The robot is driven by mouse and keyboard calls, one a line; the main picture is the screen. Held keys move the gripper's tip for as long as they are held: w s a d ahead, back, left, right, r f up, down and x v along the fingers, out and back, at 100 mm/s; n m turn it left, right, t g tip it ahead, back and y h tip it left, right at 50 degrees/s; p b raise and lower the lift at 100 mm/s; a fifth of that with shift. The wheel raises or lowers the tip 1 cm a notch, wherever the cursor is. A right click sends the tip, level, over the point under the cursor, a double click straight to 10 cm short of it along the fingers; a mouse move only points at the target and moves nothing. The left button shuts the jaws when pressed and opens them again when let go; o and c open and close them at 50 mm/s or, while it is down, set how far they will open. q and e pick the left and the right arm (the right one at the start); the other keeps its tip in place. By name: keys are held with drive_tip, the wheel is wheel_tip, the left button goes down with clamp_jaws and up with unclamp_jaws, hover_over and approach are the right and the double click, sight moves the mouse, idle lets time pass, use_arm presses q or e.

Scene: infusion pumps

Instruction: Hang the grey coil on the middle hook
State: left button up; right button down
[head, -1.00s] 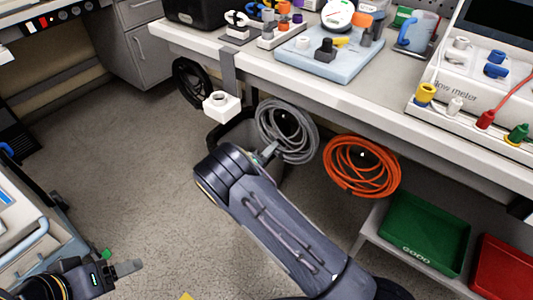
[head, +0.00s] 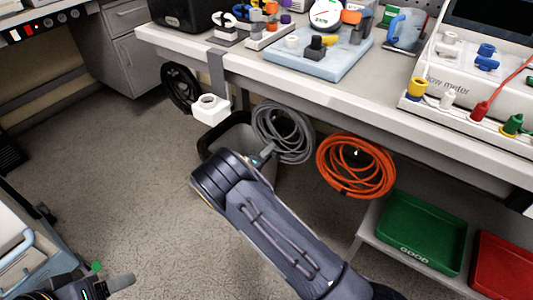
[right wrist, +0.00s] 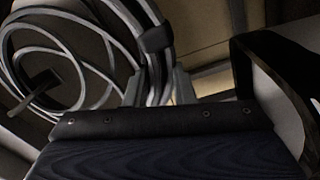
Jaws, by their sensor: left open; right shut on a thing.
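The grey coil (head: 283,133) is below the bench's front edge, between a black coil (head: 181,88) and an orange coil (head: 356,167). My right gripper (head: 264,155) is shut on the grey coil's lower left side. In the right wrist view, the grey coil's strands (right wrist: 152,55) run down between the fingers, with a dark band around them. A peg, apparently the middle hook (right wrist: 38,92), shows within the loop in that view. I cannot tell whether the coil's weight rests on it. My left gripper (head: 121,283) is open and empty at the lower left, far from the coils.
A dark bin (head: 238,140) stands behind my right gripper. A white holder (head: 210,109) juts out below the bench edge (head: 300,86). A green tray (head: 422,232) and a red tray (head: 503,265) sit on a low shelf at right. Open floor lies at left.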

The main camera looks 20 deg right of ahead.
drive_tip(key=shift+r, duration=0.1)
idle(0.3)
drive_tip(key=c, duration=1.1)
unclamp_jaws()
drive_tip(key=shift+c, duration=0.2)
